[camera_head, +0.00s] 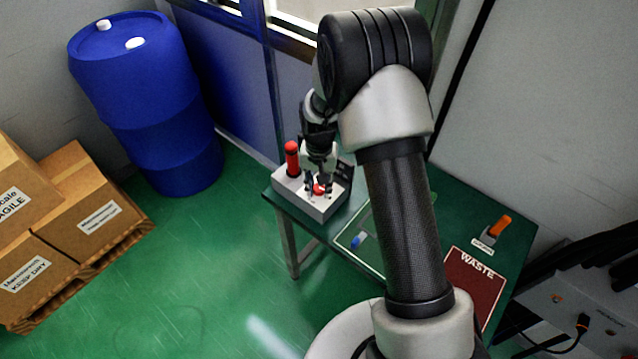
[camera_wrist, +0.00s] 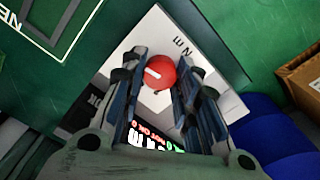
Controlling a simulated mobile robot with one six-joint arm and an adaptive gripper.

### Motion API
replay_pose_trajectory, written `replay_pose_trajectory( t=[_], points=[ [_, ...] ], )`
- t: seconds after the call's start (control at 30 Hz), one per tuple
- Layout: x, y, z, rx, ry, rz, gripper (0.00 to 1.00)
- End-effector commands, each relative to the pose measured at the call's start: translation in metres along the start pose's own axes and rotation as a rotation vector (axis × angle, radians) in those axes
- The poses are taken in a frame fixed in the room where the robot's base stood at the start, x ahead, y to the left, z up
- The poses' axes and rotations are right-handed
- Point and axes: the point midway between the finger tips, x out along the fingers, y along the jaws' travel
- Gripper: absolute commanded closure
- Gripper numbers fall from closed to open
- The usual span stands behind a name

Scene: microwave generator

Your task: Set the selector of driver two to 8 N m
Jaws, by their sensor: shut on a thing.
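The selector is a round red knob (camera_wrist: 158,72) with a white pointer line, on the light top of a box-shaped unit (camera_head: 318,205). In the wrist view the pointer aims up and to the left. Printed letters that look like "N m" stand beside it, and a dark display with red and green characters (camera_wrist: 155,138) lies below; no setting is readable. My gripper (camera_wrist: 161,67) points down over the unit, its fingers on either side of the knob, shut on it. In the head view the gripper (camera_head: 320,188) partly hides the knob. I cannot see which driver number this is.
The green table (camera_head: 470,205) also bears an outlined area with a blue item (camera_head: 356,241), an orange-handled item (camera_head: 499,227) and a dark red WASTE mat (camera_head: 475,283). A blue drum (camera_head: 150,105) and boxes stand left.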

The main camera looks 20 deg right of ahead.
Motion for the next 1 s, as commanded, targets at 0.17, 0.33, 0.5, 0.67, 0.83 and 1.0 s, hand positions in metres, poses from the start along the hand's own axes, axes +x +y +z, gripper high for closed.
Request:
replay_pose_trajectory(
  t=[0.17,0.33,0.5,0.67,0.83,1.0],
  points=[
    [-0.0003,-0.0002,-0.0006,0.006,0.002,-0.001,0.95],
    [-0.0003,-0.0002,-0.0007,0.006,0.002,-0.001,0.95],
    [-0.0004,-0.0002,-0.0007,0.005,0.002,-0.001,0.65],
    [-0.0002,-0.0001,-0.0005,0.005,0.001,0.000,0.55],
    [-0.0001,-0.0001,-0.0003,0.005,0.001,0.000,0.51],
    [-0.0003,0.0000,-0.0002,0.005,0.001,0.000,0.51]
  ],
)
